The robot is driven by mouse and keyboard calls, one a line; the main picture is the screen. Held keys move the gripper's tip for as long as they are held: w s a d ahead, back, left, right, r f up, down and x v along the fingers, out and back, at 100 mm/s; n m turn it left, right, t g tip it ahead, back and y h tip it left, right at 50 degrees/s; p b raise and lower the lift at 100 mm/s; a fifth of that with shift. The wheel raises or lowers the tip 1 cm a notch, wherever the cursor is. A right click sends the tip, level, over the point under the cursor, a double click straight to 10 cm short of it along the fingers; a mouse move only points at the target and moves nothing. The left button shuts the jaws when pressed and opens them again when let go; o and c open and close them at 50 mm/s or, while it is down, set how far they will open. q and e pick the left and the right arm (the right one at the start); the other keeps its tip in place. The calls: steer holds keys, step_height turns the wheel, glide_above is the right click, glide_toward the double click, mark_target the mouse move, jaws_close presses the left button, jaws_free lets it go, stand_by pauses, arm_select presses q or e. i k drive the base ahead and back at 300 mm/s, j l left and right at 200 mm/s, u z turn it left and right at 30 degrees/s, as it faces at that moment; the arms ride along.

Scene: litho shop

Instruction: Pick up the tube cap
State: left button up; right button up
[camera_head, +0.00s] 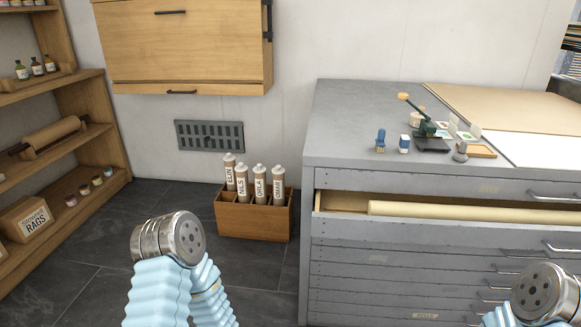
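Several pale cardboard tubes with name labels stand upright in a wooden crate (254,224) on the floor. The labels NILS, ORLA and OMAR can be read. Each tube has a narrower white top end, such as the OMAR tube's cap (278,170). I cannot tell which cap is the tube cap, or whether a loose one lies elsewhere. Parts of both my arms show at the bottom, left of centre and at the right corner, but neither gripper is in view.
The cabinet top (350,110) holds a blue item (380,141), a small blue-and-white bottle (404,143), a dark stand and sheets of board. A wooden shelf (75,140) stands at left. A wooden wall cabinet (185,45) hangs above a vent. Dark floor tiles are clear around the crate.

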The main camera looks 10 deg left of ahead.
mark_target(241, 168)
steer(key=i+j+z, duration=0.2)
steer(key=j+z, duration=0.15)
steer(key=i+j+z, duration=0.1)
steer(key=j+z, duration=0.3)
steer(key=j, duration=0.15)
steer(key=j+z, duration=0.35)
steer(key=j, duration=0.15)
steer(key=i, duration=0.05)
